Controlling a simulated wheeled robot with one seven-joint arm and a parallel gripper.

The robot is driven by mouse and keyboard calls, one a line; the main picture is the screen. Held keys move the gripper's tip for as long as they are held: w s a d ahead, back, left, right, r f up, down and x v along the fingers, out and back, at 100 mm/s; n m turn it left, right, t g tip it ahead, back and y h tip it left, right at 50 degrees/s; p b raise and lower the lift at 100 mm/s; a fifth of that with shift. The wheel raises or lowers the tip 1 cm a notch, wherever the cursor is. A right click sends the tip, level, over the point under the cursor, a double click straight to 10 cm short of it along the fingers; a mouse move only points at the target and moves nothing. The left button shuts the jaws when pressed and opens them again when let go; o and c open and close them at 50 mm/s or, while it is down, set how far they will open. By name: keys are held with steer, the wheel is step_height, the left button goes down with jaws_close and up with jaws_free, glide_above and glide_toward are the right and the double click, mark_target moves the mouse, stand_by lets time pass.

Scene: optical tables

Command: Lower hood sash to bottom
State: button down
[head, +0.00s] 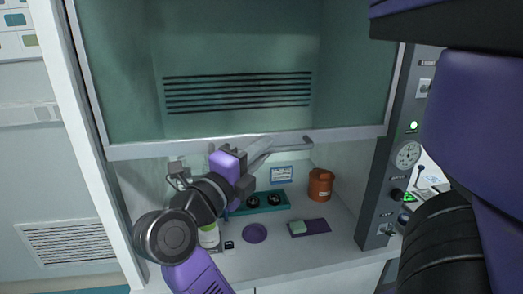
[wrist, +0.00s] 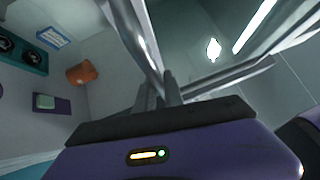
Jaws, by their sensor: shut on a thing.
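The hood sash (head: 120,150) is a greenish glass pane in a pale metal frame, partly raised, with an open gap between its lower rail and the work surface. A pale metal handle bar (head: 295,143) runs along the lower rail. My gripper (head: 250,168) is at the handle, just below the rail near its middle, and is shut on it. In the wrist view my gripper's fingers (wrist: 160,95) close around the metal bar (wrist: 215,78). The exact contact is partly hidden by the gripper body and the arm.
Inside the hood, an orange-brown container (head: 320,185), a teal block with dark round tops (head: 270,201), a purple disc (head: 254,233), a purple mat with a green-white block (head: 298,228) and a bottle (head: 208,236) stand on the work surface. A control panel (head: 393,165) flanks the right side.

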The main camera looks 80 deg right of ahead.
step_height(320, 180, down, 34)
steer(key=b, duration=2)
steer(key=c, duration=1.5)
jaws_free()
steer(key=shift+r, duration=0.1)
steer(key=shift+o, duration=0.2)
steer(key=v, duration=0.8)
steer(key=shift+d, duration=0.1)
